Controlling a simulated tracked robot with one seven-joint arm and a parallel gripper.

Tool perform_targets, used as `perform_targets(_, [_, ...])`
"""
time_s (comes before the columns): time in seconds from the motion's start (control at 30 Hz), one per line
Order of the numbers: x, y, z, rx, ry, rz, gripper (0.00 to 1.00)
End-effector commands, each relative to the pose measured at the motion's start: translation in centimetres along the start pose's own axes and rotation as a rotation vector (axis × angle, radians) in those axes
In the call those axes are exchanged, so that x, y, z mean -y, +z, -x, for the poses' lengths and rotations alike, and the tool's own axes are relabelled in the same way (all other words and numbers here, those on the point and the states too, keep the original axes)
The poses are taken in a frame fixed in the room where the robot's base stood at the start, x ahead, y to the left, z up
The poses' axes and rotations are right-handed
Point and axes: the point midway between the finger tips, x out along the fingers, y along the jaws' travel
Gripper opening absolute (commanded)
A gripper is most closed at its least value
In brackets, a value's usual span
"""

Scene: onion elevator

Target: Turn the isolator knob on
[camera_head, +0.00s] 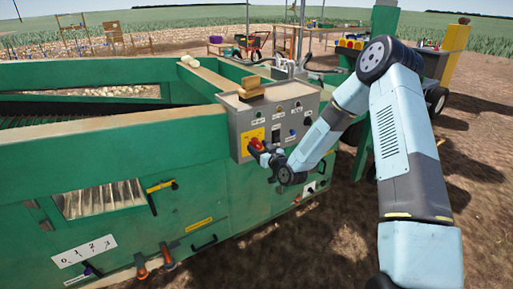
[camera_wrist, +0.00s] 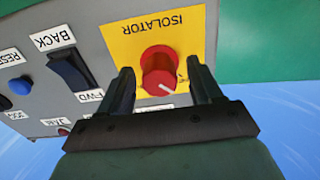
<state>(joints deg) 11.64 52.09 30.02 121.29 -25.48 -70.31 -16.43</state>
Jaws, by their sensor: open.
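The red isolator knob (camera_wrist: 159,72) sits on a yellow plate (camera_wrist: 140,40) marked ISOLATOR in the wrist view, where the lettering appears upside down. A white pointer line shows on the knob's face. My gripper (camera_wrist: 160,82) is open, with one finger on each side of the knob. Small gaps show between the fingers and the knob, though I cannot tell the depth exactly. In the head view, my gripper (camera_head: 262,150) is at the yellow plate (camera_head: 252,138) on the grey control box (camera_head: 280,117), and it partly hides the red knob.
A black BACK/FWD rocker switch (camera_wrist: 74,74) and a blue button (camera_wrist: 20,86) sit beside the knob. A brown object (camera_head: 251,87) lies on top of the control box. The green machine (camera_head: 110,150) fills the left, with orange-handled levers (camera_head: 141,267) low down.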

Motion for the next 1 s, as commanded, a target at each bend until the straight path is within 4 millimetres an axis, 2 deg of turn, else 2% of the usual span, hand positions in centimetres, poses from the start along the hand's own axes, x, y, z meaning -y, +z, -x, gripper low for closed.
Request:
perform_targets(0.17, [-0.02,0.0,-0.97,0.001,0.0,0.0,0.64])
perform_targets(0.47, [-0.04,-0.01,-1.08,0.001,0.001,0.0,0.64])
perform_targets(1.0, [0.0,0.0,-1.06,0.001,0.0,0.0,0.12])
